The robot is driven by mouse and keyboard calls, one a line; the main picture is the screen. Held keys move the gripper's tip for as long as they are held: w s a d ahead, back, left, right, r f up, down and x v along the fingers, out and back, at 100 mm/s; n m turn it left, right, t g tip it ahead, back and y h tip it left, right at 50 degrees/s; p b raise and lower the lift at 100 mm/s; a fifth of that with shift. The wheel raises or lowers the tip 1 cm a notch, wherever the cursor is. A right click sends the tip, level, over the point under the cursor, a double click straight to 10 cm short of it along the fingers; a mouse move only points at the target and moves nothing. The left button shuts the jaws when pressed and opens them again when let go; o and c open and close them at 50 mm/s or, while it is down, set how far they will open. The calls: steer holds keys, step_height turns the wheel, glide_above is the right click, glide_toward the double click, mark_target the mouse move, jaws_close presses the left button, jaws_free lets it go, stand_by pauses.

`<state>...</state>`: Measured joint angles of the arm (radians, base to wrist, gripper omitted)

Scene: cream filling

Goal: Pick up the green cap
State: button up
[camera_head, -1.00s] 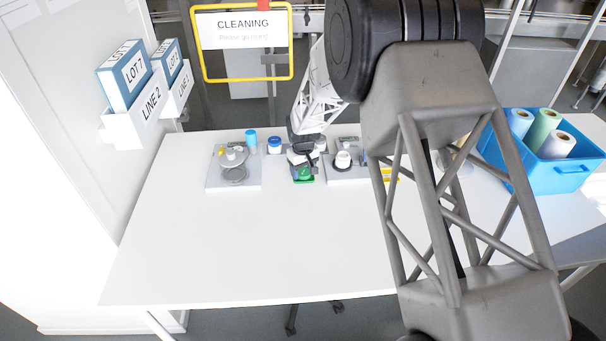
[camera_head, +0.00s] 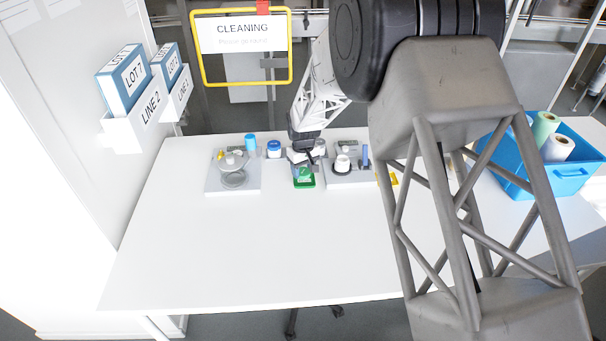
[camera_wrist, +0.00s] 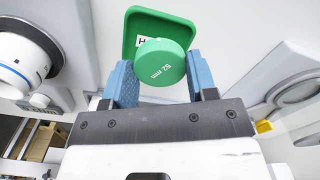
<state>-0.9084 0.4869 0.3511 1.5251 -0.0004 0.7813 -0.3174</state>
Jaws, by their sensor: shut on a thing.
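The green cap (camera_wrist: 161,62), a round disc marked "52 mm", sits between the two blue fingers of my gripper (camera_wrist: 160,80) in the wrist view. The gripper is shut on its sides. A green tray (camera_wrist: 134,25) with a partly hidden white label lies behind the cap, which overlaps its lower edge. Whether the cap is clear of the tray is hard to tell. In the head view, the green tray (camera_head: 304,184) is on the white table, with my gripper (camera_head: 304,163) just behind and above it; the cap is too small to make out clearly there.
A grey platform (camera_head: 215,184) with a round device stands left of the tray, and a white cup (camera_head: 342,162) on another platform stands right. Blue containers (camera_head: 274,147) stand behind. A blue bin (camera_head: 568,180) with rolls is far right. The front table is clear.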

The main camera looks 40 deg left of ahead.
mark_target(343, 161)
steer(key=s+d, duration=0.3)
steer(key=d, duration=0.1)
steer(key=s+d+r, duration=0.1)
steer(key=s+d, duration=0.2)
steer(key=d, duration=0.1)
steer(key=s+d, duration=0.3)
steer(key=d, duration=0.1)
steer(key=shift+s+r, duration=0.3)
steer(key=shift+w+a, duration=0.1)
stand_by(0.4)
steer(key=w+a+r+m, duration=0.1)
steer(key=w+r, duration=0.1)
steer(key=w, duration=0.5)
steer(key=w+a+r+m, duration=0.1)
steer(key=w+r, duration=0.1)
steer(key=w, duration=0.5)
steer(key=w+a+r+m, duration=0.1)
steer(key=w+r, duration=0.1)
steer(key=w, duration=0.4)
steer(key=shift+w+a+r, duration=0.3)
steer(key=shift+w+r, duration=0.1)
steer(key=shift+f, duration=0.2)
steer(key=shift+f, duration=1.45)
steer(key=shift+f, duration=0.65)
